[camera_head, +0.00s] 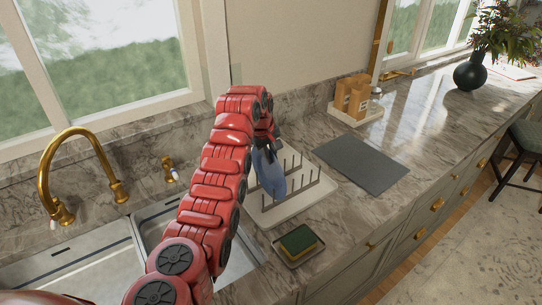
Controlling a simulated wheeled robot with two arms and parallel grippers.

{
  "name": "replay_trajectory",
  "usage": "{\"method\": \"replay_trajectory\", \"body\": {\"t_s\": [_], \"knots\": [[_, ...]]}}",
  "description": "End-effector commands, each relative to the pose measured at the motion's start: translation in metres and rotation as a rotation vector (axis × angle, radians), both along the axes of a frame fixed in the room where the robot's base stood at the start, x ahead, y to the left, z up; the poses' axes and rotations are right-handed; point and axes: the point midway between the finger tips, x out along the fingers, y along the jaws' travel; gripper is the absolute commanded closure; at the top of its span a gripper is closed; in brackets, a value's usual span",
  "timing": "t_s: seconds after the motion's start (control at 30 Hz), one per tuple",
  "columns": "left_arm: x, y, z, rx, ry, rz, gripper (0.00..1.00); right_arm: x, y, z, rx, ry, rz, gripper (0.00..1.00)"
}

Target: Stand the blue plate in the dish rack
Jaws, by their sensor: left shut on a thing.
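The blue plate (269,174) is seen nearly edge-on, upright and slightly tilted, over the left part of the dish rack. The dish rack (313,209) is a white tray with rows of upright pegs on the counter. My left gripper (265,143) is shut on the plate's upper edge, and its fingers are partly hidden by my red arm. The plate's lower edge is among or just in front of the pegs; I cannot tell whether it touches the tray. My right gripper is not in view.
A sponge (298,240) lies on a small dish in front of the rack. A dark grey mat (361,163) lies to its right. The sink (150,228) and gold faucet (80,160) are at left. Boxes (353,96) on a tray and a black vase (471,72) stand farther back.

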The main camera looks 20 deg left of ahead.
Motion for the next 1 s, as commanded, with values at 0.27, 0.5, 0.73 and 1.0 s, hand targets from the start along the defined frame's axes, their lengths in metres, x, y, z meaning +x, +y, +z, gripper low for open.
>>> {"method": "replay_trajectory", "body": {"t_s": [0.27, 0.5, 0.73, 1.0], "knots": [[0.000, 0.000, 0.000, 0.000, -0.001, 0.000, 0.52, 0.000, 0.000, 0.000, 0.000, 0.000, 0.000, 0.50], [0.000, 0.000, 0.000, 0.000, 0.000, 0.000, 0.52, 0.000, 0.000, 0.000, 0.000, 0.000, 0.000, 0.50], [-0.005, 0.002, 0.015, 0.001, -0.001, 0.000, 0.52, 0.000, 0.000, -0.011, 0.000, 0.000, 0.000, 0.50], [-0.018, 0.008, 0.064, -0.009, -0.005, 0.001, 0.52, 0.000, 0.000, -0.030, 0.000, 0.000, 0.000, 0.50]]}}
